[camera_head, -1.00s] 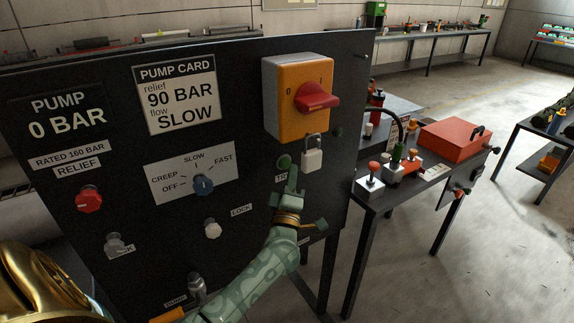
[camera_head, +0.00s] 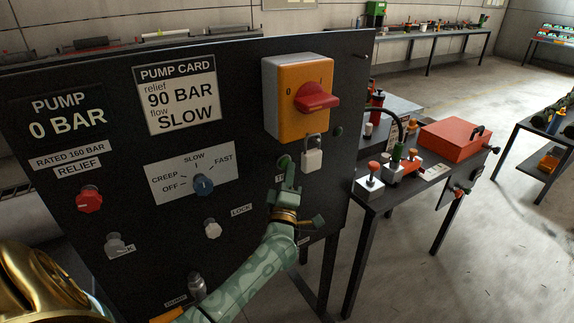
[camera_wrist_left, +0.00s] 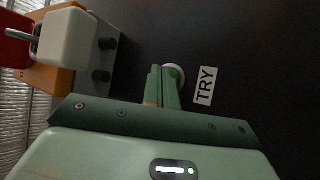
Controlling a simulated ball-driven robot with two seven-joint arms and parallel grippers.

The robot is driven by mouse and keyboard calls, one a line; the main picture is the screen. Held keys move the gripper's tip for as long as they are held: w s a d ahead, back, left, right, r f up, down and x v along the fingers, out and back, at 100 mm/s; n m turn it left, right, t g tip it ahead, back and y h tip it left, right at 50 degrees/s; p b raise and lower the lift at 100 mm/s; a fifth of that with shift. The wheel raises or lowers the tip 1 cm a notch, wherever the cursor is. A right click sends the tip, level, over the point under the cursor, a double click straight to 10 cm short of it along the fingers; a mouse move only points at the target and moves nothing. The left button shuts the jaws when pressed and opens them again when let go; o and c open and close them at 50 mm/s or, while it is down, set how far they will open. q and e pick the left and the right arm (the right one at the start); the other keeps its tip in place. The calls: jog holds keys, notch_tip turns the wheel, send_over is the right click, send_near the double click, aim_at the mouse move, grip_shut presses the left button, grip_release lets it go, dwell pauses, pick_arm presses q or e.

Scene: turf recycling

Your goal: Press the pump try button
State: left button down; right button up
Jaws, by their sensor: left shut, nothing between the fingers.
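The green try button (camera_head: 284,161) is on the black pump panel (camera_head: 240,125), below the orange switch box. My left gripper (camera_head: 289,174) is shut and empty, its fingertips at the lower edge of the button and partly covering the TRY label. In the left wrist view the shut fingers (camera_wrist_left: 163,84) reach the panel beside the white TRY label (camera_wrist_left: 206,85). A pale rounded rim of the button (camera_wrist_left: 176,74) shows at the fingertips; the fingers hide the rest. I cannot tell whether they touch or press it. My right gripper is not in view.
A white padlock (camera_head: 312,158) hangs close to the right of the button, below the orange switch box (camera_head: 297,98) with its red handle. A table (camera_head: 378,196) stands at right.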

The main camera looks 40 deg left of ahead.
pick_arm(q)
jog(key=shift+a, duration=0.15)
dwell(0.3)
jog(key=shift+s+d+p, duration=0.25)
jog(key=shift+d+p, duration=0.1)
jog(key=shift+d, duration=0.35)
jog(key=s+d+p, duration=0.1)
jog(key=s+d, duration=0.1)
jog(key=d, duration=0.3)
jog(key=shift+s+d+p, duration=0.15)
jog(key=shift+d+p, duration=0.15)
jog(key=shift+p, duration=0.1)
